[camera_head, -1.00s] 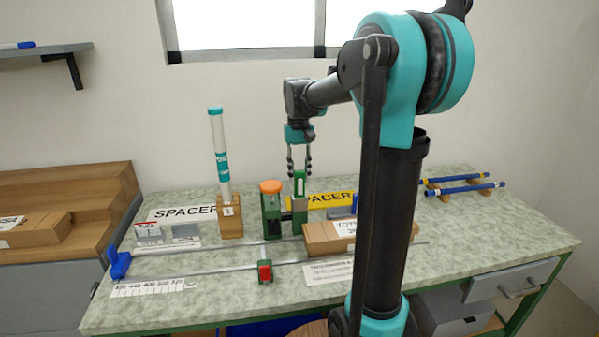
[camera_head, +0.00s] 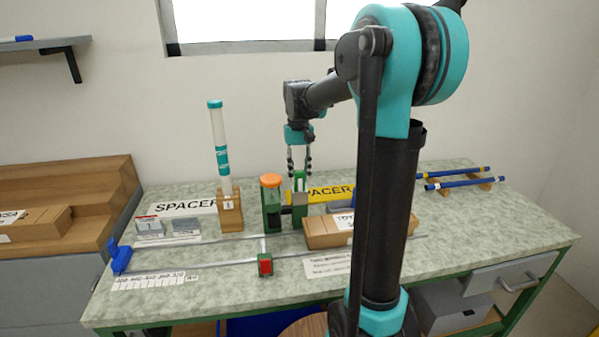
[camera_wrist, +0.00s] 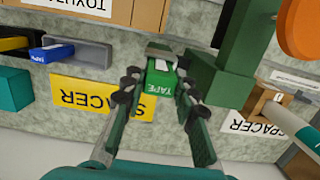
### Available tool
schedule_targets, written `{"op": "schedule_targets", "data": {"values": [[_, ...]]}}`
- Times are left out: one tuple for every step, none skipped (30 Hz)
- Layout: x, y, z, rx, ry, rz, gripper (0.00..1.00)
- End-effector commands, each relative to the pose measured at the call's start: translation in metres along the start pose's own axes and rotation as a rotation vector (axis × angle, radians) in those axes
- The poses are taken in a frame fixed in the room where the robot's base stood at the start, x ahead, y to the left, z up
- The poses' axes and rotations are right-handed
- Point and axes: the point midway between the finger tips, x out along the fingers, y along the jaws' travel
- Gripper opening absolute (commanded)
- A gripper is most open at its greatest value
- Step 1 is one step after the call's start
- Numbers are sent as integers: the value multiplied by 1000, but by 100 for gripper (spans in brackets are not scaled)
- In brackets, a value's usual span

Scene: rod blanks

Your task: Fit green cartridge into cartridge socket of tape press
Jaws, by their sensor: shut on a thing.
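The green cartridge (camera_wrist: 162,82), labelled TAPE, is between the fingers of my gripper (camera_wrist: 157,98) in the wrist view. My gripper (camera_head: 299,165) is shut on it and points down. In the head view the cartridge (camera_head: 299,181) shows only its upper part, behind a grey-green block (camera_head: 299,202). The green tape press (camera_head: 271,210) with its orange knob stands just left of it. The press also shows in the wrist view (camera_wrist: 240,45), right of the cartridge. The socket opening is hidden, and I cannot tell whether the cartridge is inside it.
A yellow SPACER label (camera_head: 322,194) lies right of the cartridge. A cardboard box (camera_head: 322,233) is in front of it on the right. A white tube stands in a wooden holder (camera_head: 230,215) on the left. A blue TAPE piece (camera_wrist: 52,52) lies by a grey holder in the wrist view.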

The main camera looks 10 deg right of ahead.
Motion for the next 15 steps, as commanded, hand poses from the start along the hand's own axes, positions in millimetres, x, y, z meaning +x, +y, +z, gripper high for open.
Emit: {"op": "schedule_targets", "data": {"values": [[1,0,0,0,0,0,0],[2,0,0,0,0,0,0],[3,0,0,0,0,0,0],[4,0,0,0,0,0,0],[4,0,0,0,0,0,0],[5,0,-1,0,0,0,0],[6,0,-1,0,0,0,0],[7,0,-1,0,0,0,0],[7,0,-1,0,0,0,0],[8,0,-1,0,0,0,0],[9,0,-1,0,0,0,0],[10,0,-1,0,0,0,0],[10,0,-1,0,0,0,0],[11,0,-1,0,0,0,0],[12,0,-1,0,0,0,0]]}}
